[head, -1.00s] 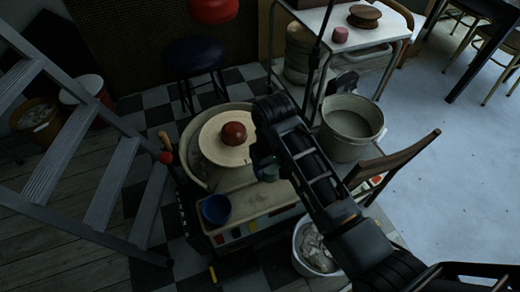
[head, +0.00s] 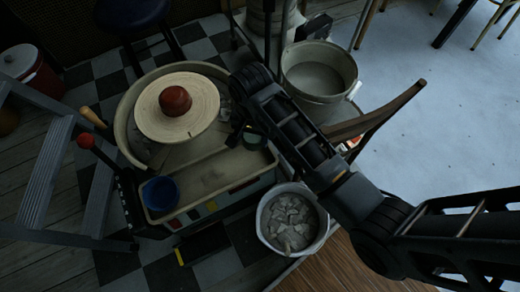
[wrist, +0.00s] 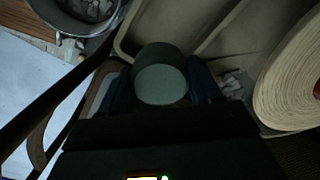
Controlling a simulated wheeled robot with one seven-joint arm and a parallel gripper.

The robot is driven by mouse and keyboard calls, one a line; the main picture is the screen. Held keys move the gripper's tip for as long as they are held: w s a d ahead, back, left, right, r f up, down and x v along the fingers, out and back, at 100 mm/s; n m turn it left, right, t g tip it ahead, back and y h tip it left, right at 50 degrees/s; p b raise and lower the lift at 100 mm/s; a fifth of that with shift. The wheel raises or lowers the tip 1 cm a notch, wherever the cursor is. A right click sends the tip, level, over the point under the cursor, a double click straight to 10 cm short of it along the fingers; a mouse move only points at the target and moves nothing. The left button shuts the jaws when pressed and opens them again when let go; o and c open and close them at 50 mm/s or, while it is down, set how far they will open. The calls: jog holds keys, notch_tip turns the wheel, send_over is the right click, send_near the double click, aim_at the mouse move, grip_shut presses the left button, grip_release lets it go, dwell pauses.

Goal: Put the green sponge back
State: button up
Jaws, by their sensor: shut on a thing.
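The green sponge (wrist: 161,78), a short round block with a paler flat face, sits between the fingers of my gripper (wrist: 158,88) in the wrist view. My gripper is shut on it. In the head view my gripper (head: 243,138) is over the right side of the pottery wheel's tray (head: 215,172), and a bit of the green sponge (head: 254,139) shows at its end. I cannot tell whether the sponge touches the tray below. Part of the sponge is hidden by my gripper.
A red-brown ball (head: 174,100) rests on the round wheel head (head: 152,122). A blue cup (head: 160,194) stands at the tray's left end. A bucket of pale scraps (head: 292,222), a large grey bucket (head: 318,78), a wooden chair (head: 375,115) and a stepladder (head: 48,175) stand around.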

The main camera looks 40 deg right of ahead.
notch_tip(320, 180, down, 10)
jog(key=b, duration=0.2)
jog(key=shift+d+b, duration=0.1)
jog(key=shift+b, duration=0.25)
jog(key=shift+f, duration=0.2)
jog(key=o, duration=0.9)
jog(key=shift+o, duration=0.2)
notch_tip(320, 180, up, 12)
jog(key=p, duration=0.3)
jog(key=shift+d+r, duration=0.1)
jog(key=shift+r, duration=0.05)
